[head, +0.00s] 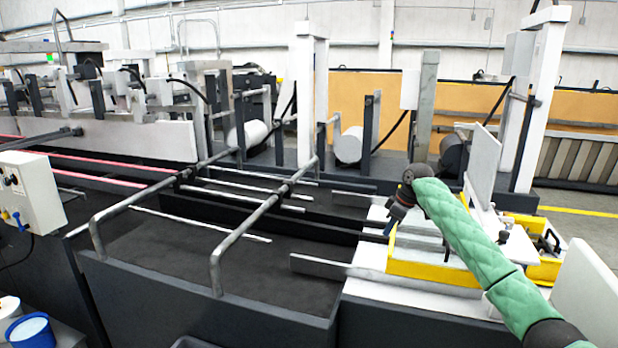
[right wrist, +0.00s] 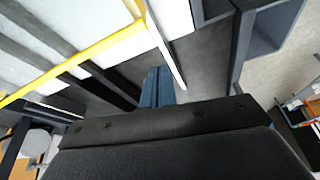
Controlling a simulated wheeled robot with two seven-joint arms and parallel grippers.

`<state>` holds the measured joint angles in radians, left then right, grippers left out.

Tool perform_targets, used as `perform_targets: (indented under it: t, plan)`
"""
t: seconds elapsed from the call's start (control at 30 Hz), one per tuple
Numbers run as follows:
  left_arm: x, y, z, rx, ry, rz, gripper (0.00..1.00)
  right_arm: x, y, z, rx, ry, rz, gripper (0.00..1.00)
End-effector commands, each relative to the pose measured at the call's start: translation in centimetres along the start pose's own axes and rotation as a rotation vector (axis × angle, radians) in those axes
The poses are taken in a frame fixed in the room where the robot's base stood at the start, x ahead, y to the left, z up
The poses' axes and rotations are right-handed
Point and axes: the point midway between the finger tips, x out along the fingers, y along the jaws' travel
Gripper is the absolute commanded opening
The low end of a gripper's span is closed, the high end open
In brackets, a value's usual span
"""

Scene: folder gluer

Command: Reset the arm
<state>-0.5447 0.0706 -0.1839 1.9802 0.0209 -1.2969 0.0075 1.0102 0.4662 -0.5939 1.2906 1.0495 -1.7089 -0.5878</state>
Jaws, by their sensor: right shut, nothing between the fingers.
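My right arm, in a green quilted sleeve, reaches in from the lower right in the head view. Its gripper (head: 389,228) points down over the white and yellow end of the folder gluer (head: 335,292). In the right wrist view the fingers of my right gripper (right wrist: 159,84) are together with nothing between them. They appear above the machine, near a yellow-edged white panel (right wrist: 95,55). My left gripper and left arm are not in view.
Metal tube rails (head: 250,215) span the dark machine bed. A yellow frame (head: 430,270) and upright white plates (head: 483,165) stand close to my right arm. A white control box (head: 30,190) and a blue-rimmed tub (head: 32,330) are at the left.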

Motion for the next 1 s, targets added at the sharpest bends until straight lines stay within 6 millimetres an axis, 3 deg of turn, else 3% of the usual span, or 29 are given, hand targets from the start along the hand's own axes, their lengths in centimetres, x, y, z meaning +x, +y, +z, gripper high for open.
perform_targets:
  t: [0.27, 0.43, 0.63, 0.87, 1.0]
  plan:
    - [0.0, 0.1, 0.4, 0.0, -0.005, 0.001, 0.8, -2.3, 1.9, -1.7, 0.146, 0.038, 0.205, 0.0]
    - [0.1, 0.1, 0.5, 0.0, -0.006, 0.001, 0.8, -5.5, 2.6, -3.5, 0.21, 0.104, 0.353, 0.0]
    - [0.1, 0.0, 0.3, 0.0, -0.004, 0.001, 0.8, -9.1, 2.1, -6.3, 0.268, 0.218, 0.516, 0.0]
    - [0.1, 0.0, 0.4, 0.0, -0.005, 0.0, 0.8, -8.0, 0.1, -6.9, 0.327, 0.317, 0.618, 0.0]
    - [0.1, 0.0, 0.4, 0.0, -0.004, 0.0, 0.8, -5.8, -1.6, -6.3, 0.358, 0.356, 0.648, 0.0]
